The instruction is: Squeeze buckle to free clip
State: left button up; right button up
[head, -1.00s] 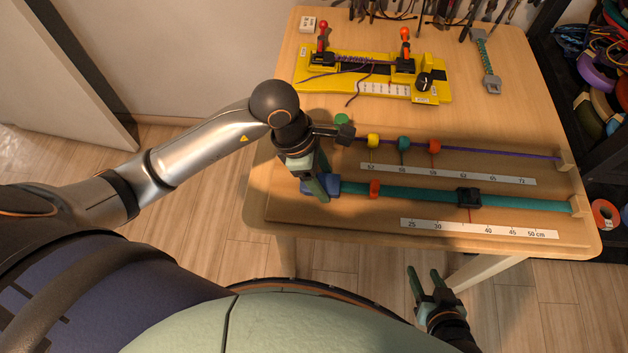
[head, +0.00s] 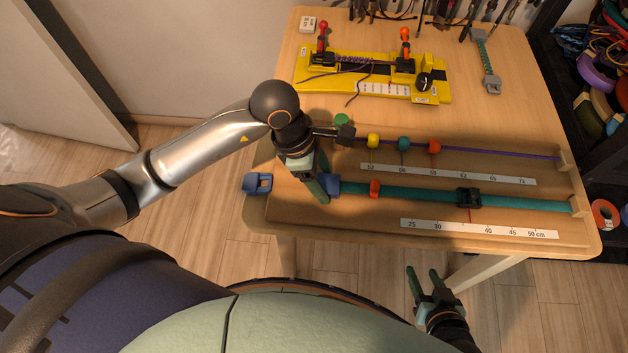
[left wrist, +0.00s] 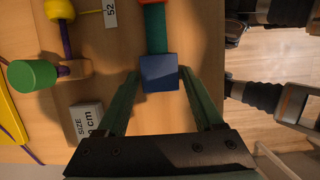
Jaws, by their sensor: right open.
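The blue buckle is in two separate parts. One blue block (head: 332,185) is on the left end of the teal strap (head: 420,195); it also shows in the left wrist view (left wrist: 159,73). The other, a blue clip with an opening in it (head: 258,183), lies apart near the table's left edge. My left gripper (head: 325,186) has its green fingers on both sides of the strap's blue block, close against it, as the left wrist view (left wrist: 159,82) shows. My right gripper (head: 424,285) is open and empty, in front of the table.
A red-orange piece (head: 374,189) and a black slider (head: 468,197) sit on the strap. Behind it runs a purple cord with yellow, teal and orange beads (head: 434,147). A yellow braiding jig (head: 375,75) stands at the back.

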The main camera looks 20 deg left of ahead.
pick_arm(q)
jog(key=shift+o, duration=1)
jog(key=shift+r, duration=0.15)
jog(key=shift+p+v, duration=2.3)
jog(key=shift+v, duration=1.1)
jog(key=shift+a, duration=0.1)
